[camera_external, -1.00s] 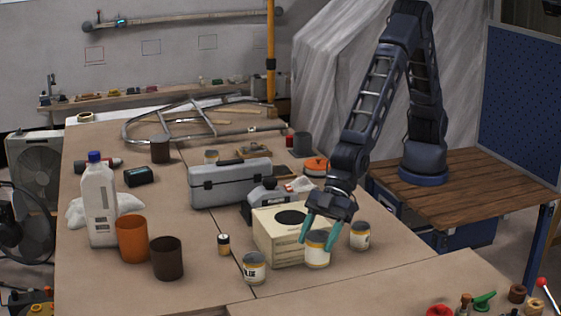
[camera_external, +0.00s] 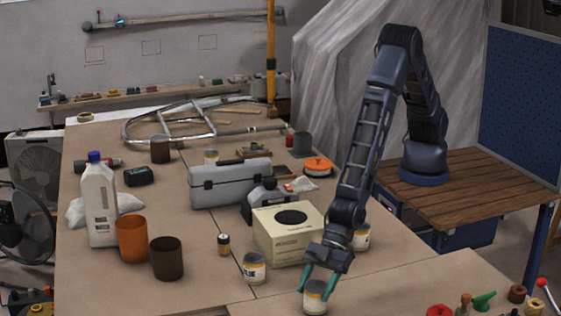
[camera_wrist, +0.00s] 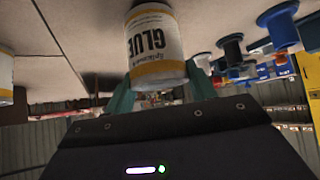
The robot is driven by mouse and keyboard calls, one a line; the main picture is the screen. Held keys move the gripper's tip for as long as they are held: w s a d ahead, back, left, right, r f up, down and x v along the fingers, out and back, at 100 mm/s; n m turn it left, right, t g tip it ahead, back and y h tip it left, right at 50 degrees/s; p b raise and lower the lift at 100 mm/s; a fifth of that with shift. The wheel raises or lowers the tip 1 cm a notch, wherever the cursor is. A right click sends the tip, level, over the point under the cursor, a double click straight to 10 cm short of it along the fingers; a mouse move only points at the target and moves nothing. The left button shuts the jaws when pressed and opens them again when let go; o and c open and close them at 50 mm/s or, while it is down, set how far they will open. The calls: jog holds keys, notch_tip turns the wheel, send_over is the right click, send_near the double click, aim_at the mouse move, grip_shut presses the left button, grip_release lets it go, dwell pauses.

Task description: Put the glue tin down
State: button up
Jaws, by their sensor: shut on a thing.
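The glue tin (camera_external: 315,300) is white with a yellow band, and its label reads GLUE upside down in the wrist view (camera_wrist: 155,45). My gripper (camera_external: 319,284) is shut on it, with a teal finger on either side, near the front edge of the external view. The tin looks upright. I cannot tell whether its base touches the bench. A similar tin (camera_external: 254,268) stands to the left, and another (camera_external: 361,238) stands behind my wrist, partly hidden.
A cream box (camera_external: 290,246) stands just behind my gripper. A small dark jar with a yellow band (camera_external: 223,244) and a brown cup (camera_external: 167,260) are further left. Spools and a green-handled item (camera_external: 484,300) lie at the front right. Bare bench (camera_external: 390,285) lies right of the tin.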

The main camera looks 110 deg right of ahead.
jog(key=shift+f, duration=0.45)
jog(key=shift+f, duration=0.1)
jog(key=o, duration=1.2)
jog(key=shift+s+r, duration=0.1)
jog(key=shift+r, duration=0.15)
jog(key=v, duration=1.1)
jog(key=shift+s+d+r, duration=0.15)
jog(key=shift+s+d, duration=0.1)
